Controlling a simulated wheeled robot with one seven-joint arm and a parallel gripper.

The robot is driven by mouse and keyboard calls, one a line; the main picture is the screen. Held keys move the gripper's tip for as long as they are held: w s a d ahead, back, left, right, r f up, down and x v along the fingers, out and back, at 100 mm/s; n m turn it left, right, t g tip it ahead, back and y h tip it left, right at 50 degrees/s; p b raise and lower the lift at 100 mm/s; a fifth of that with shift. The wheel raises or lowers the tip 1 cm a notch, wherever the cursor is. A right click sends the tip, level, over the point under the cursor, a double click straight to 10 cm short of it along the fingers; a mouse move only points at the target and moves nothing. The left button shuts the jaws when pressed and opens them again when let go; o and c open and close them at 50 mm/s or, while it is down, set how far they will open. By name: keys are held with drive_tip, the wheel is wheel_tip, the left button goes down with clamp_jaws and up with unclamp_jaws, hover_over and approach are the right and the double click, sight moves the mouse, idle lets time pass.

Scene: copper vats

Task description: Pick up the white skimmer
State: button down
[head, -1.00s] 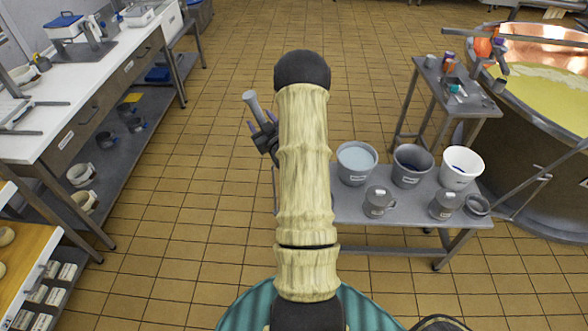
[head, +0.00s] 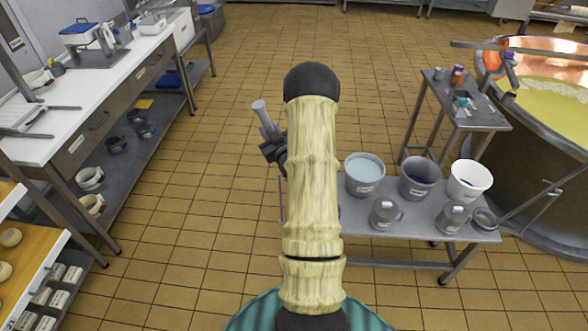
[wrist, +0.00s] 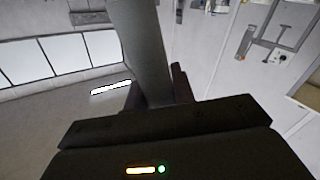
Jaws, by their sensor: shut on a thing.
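My gripper (head: 272,148) is partly hidden behind my arm, above the floor in the head view. It is shut on a grey bar like a handle (head: 262,112), which sticks up and to the left from the jaws. In the wrist view the bar (wrist: 143,45) stands between the dark fingers and runs out of the top of the picture. I cannot tell from its grey look whether it is the white skimmer's handle. A skimmer's dish does not show, and the bar's other end is hidden.
A low grey table (head: 410,225) with several tubs and jugs stands right of my arm. Behind it are a small metal stand (head: 478,118) and a copper vat (head: 550,150). A white-topped counter (head: 60,120) runs along the left. The tiled floor between is clear.

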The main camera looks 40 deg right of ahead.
drive_tip(key=shift+r, duration=0.2)
wheel_tip(320, 180, up, 10)
drive_tip(key=b, duration=0.2)
drive_tip(key=shift+f, duration=0.15)
idle(0.6)
wheel_tip(320, 180, up, 7)
drive_tip(key=p, duration=0.3)
idle(0.4)
